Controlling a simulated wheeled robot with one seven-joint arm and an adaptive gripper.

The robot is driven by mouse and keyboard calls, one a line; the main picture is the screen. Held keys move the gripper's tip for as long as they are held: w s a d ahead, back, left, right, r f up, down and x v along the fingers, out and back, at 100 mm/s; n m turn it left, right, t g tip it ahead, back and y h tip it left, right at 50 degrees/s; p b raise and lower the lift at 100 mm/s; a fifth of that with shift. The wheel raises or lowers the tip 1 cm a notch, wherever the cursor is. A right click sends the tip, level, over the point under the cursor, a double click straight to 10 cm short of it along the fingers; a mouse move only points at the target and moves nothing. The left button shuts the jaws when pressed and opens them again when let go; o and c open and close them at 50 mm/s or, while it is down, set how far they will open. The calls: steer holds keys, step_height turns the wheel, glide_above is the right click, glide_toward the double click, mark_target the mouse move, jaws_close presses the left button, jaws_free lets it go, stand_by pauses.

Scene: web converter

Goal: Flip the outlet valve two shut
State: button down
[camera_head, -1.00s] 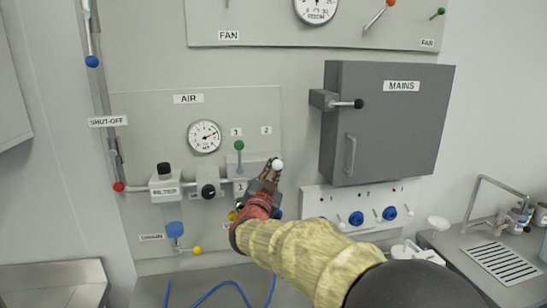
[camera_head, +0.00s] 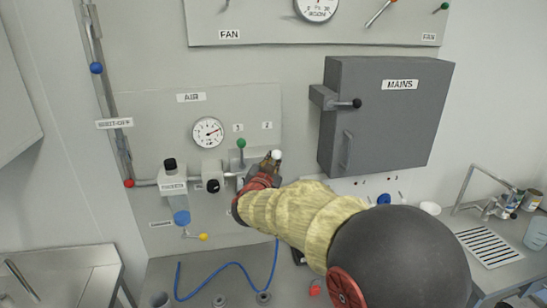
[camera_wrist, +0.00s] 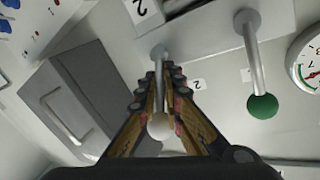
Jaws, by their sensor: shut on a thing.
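The valve lever with a white knob (camera_head: 278,154) is below the label "2" on the air panel (camera_head: 150,110). In the wrist view its white knob (camera_wrist: 160,126) and grey stem lie between my fingers. My gripper (camera_head: 268,168) is shut on this lever; the wrist view also shows the gripper (camera_wrist: 165,80) with a finger on each side of the stem. The neighbouring lever with a green knob (camera_head: 241,143) stands upright below label "1" and is apart from the fingers. The valve body behind my gripper is partly hidden in the head view.
The grey mains box (camera_head: 390,110) juts out to the right of my gripper. A pressure gauge (camera_head: 208,132) and filter unit (camera_head: 172,178) are to the left. A blue hose (camera_head: 225,266) lies on the bench below.

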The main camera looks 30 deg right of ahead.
steer(key=shift+r, duration=0.55)
steer(key=c, duration=2.2)
jaws_free()
steer(key=shift+w+d+f, duration=0.1)
steer(key=shift+w+f, duration=0.05)
steer(key=shift+o, duration=1.1)
steer(key=shift+s+f, duration=0.2)
steer(key=shift+f, duration=0.1)
steer(key=shift+f+b, duration=0.15)
steer(key=shift+b, duration=0.2)
steer(key=shift+f+b, duration=0.1)
steer(key=shift+b, duration=0.3)
steer(key=b, duration=0.3)
steer(key=shift+s+f+t+h, duration=0.1)
steer(key=shift+f+t+h, duration=0.15)
steer(key=shift+t+h, duration=0.15)
steer(key=b, duration=0.3)
steer(key=m+t+h+b, duration=0.1)
steer(key=b, duration=0.2)
steer(key=shift+s+f, duration=0.2)
steer(key=shift+f, duration=0.05)
